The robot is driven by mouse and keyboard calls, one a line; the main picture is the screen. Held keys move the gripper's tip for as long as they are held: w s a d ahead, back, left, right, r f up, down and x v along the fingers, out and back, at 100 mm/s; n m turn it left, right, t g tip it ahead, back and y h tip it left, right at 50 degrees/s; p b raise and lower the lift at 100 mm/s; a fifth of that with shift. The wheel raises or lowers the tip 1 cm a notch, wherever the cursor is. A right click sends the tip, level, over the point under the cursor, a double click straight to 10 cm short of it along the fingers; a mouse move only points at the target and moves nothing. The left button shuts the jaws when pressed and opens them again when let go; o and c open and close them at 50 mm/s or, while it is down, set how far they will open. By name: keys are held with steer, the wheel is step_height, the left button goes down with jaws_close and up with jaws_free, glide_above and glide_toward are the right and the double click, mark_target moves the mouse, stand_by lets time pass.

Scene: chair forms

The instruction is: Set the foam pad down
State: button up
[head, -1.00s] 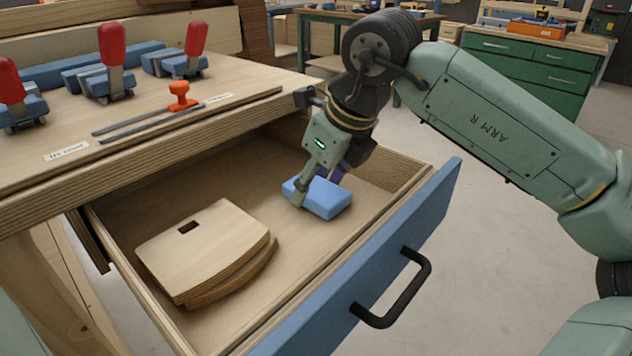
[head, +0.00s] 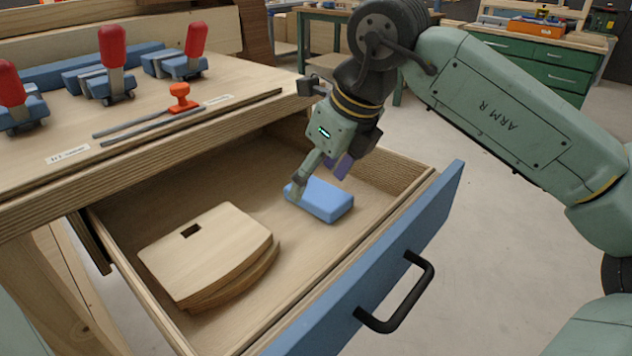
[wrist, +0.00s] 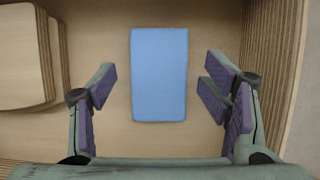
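The blue foam pad (head: 325,201) lies flat on the bottom of the open drawer (head: 300,252), to the right of the wooden pieces. It also shows in the wrist view (wrist: 159,74), with clear gaps to the fingers on both sides. My gripper (head: 318,178) is just above and behind the pad in the head view. In the wrist view my gripper (wrist: 158,92) is open, its purple-padded fingers wide apart and empty. One finger hides a little of the pad's left end in the head view.
Stacked curved wooden pieces (head: 215,250) lie in the drawer's left part, also at upper left in the wrist view (wrist: 25,60). The blue drawer front (head: 375,265) has a black handle (head: 400,300). Red-handled clamps (head: 112,62) stand on the bench top (head: 60,130).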

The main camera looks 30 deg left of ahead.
steer(key=v, duration=1)
stand_by(1.0)
